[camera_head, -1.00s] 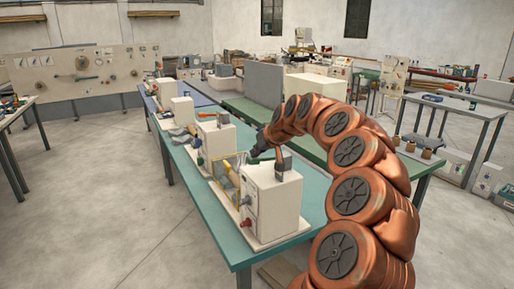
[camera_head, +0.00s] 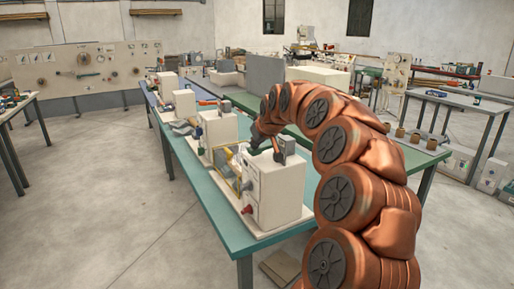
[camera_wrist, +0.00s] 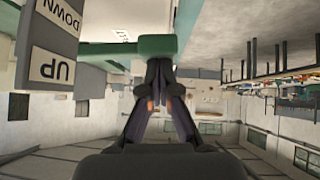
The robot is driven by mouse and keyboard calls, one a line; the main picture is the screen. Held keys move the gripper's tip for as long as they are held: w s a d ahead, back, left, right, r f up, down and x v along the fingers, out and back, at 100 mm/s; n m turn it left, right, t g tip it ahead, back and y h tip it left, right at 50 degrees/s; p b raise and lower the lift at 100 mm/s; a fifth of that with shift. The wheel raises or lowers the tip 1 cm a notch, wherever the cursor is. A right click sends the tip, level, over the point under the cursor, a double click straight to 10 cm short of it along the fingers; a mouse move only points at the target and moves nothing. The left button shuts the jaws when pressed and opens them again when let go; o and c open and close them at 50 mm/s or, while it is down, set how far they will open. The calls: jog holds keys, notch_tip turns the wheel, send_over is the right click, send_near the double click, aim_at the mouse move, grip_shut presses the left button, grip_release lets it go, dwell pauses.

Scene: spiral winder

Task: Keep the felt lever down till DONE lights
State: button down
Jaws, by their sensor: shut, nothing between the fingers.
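The nearest white machine (camera_head: 277,190) stands on the teal bench, with a grey plate (camera_head: 285,147) on its top. In the wrist view a grey plate (camera_wrist: 50,40) carries the words UP and DOWN. A green bar with a thicker end (camera_wrist: 158,46), which looks like the felt lever, lies right at my fingertips. My gripper (camera_wrist: 160,66) is shut with nothing between its fingers; whether the tips touch the bar is unclear. In the head view my gripper (camera_head: 258,138) is small and dark, at the machine's top left. I cannot make out a DONE light.
The teal bench (camera_head: 205,205) holds more white machines (camera_head: 217,130) in a row behind the nearest one. A red knob (camera_head: 247,210) is on the machine's front. A second green bench stands behind my arm. The floor on the left (camera_head: 90,200) is clear.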

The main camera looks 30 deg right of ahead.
jog(key=shift+a+f+h+b, duration=0.1)
jog(key=shift+f+h+b, duration=0.3)
jog(key=shift+f+b, duration=0.3)
jog(key=shift+s+f, duration=0.15)
jog(key=shift+f, duration=0.25)
dwell(0.4)
jog(key=shift+r, duration=0.1)
jog(key=s+a+r, duration=0.2)
jog(key=s+r, duration=0.4)
jog(key=r, duration=0.6)
jog(key=shift+s+b, duration=0.3)
jog(key=shift+b, duration=0.15)
jog(key=shift+a, duration=0.1)
